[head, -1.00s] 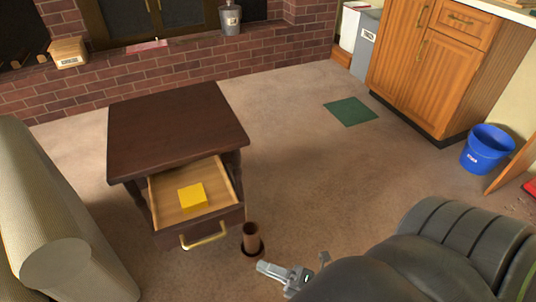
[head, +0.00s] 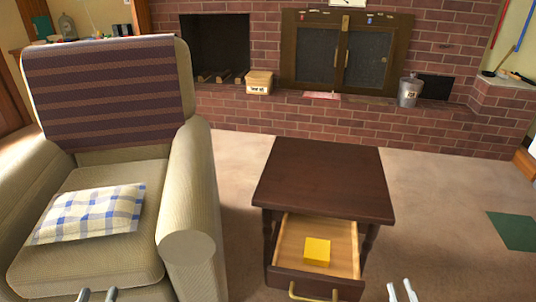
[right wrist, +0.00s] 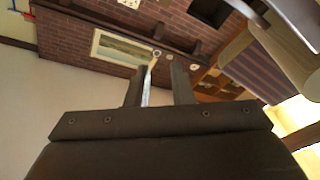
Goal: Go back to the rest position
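My left gripper (head: 97,295) shows only its fingertips at the bottom left edge of the head view, in front of the armchair. The tips stand apart with nothing seen between them. My right gripper (head: 402,291) shows its tips at the bottom edge, right of the open drawer. In the right wrist view the right gripper (right wrist: 157,82) has its two dark fingers apart; a thin bright strip shows between them, and I cannot tell what it is. No held object is visible.
A dark wooden side table (head: 325,180) stands ahead with its drawer (head: 288,250) pulled out, a yellow block (head: 317,251) inside. A beige armchair (head: 190,200) with a checked cushion (head: 90,212) is at the left. A green mat (head: 515,231) lies on open carpet at the right.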

